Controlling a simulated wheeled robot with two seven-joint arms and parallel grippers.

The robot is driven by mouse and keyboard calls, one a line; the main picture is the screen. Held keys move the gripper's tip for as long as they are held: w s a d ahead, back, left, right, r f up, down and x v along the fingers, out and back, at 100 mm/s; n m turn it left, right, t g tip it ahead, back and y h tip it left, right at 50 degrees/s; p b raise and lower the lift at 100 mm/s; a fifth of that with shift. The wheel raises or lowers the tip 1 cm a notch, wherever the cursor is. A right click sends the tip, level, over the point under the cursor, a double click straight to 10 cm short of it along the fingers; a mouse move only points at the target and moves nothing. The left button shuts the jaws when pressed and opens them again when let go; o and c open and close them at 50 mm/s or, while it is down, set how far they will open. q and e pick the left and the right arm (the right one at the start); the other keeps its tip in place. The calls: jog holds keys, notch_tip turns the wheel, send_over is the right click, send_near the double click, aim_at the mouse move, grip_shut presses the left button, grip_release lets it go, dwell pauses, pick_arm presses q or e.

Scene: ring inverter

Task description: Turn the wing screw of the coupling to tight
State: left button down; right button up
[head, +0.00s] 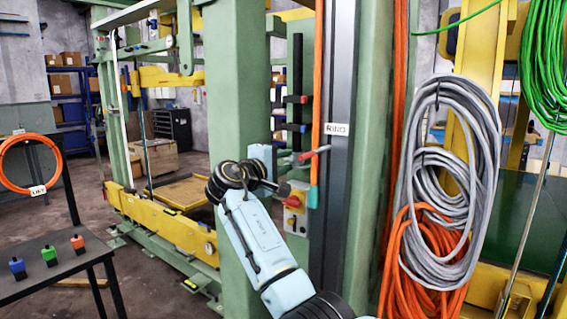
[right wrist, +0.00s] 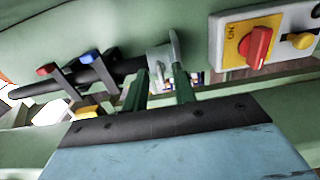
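The coupling (head: 303,157) is a small grey fitting on the green post, with a red end piece on its right. In the right wrist view a grey fitting with a flat upright paddle (right wrist: 175,46), which looks like the wing screw, shows at the fingertips. My right gripper (right wrist: 161,84) has its two dark green fingers apart, one on each side of the grey fitting's lower part. I cannot tell whether they touch it. In the head view my right gripper (head: 281,187) is small and dark, just below the coupling. My left gripper is in neither view.
A yellow switch box with a red knob (right wrist: 257,44) is close to the right gripper. A black pipe with red and blue handles (right wrist: 88,73) lies on its other side. An orange hose (head: 317,90) hangs beside the coupling. Coiled cables (head: 440,170) hang at the right.

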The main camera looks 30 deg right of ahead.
grip_shut()
